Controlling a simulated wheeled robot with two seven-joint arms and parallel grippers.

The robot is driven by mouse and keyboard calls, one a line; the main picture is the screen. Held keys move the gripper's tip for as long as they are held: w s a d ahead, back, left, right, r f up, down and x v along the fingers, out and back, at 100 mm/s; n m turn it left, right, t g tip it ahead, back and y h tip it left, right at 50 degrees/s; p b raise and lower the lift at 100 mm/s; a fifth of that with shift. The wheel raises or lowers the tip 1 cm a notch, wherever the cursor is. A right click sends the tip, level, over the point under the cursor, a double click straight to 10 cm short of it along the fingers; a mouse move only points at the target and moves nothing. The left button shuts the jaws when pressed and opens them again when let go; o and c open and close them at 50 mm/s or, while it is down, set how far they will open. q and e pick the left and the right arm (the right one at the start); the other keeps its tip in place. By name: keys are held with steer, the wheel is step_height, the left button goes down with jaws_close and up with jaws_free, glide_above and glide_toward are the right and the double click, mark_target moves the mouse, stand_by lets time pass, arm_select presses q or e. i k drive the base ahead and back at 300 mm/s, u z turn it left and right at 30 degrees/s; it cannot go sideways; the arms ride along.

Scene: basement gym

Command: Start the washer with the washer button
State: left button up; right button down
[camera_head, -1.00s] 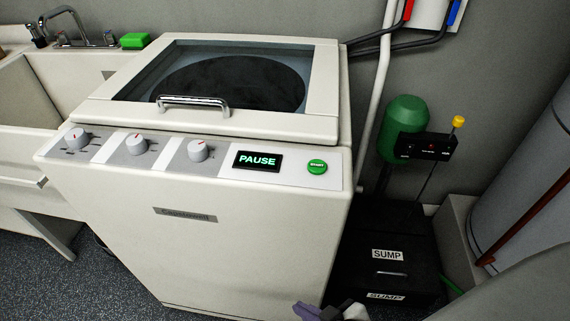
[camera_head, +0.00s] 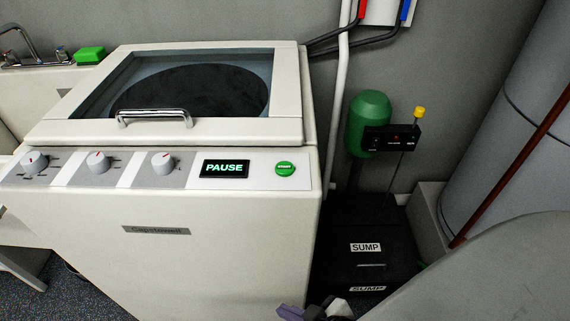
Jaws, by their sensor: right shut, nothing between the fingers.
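The white top-loading washer (camera_head: 160,245) fills the left and middle of the head view, its lid (camera_head: 285,85) down. On its control panel, the round green START button (camera_head: 285,168) sits at the right end. Just left of it a dark display (camera_head: 224,168) reads PAUSE in green. My right gripper (camera_head: 315,310) shows only partly at the bottom edge, low and to the right of the washer's front, well below the button and apart from it. It is shut and empty. My left gripper is not in view.
Three grey knobs, one of them the right knob (camera_head: 162,163), line the panel. A black sump box (camera_head: 340,265) and a green tank (camera_head: 368,122) stand right of the washer. A large grey cylinder (camera_head: 500,140) is at the right. A green sponge (camera_head: 90,55) lies by the sink.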

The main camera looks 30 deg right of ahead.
mark_target(284, 169)
steer(key=z, duration=1.9)
steer(key=k, duration=0.35)
steer(key=u, duration=1.35)
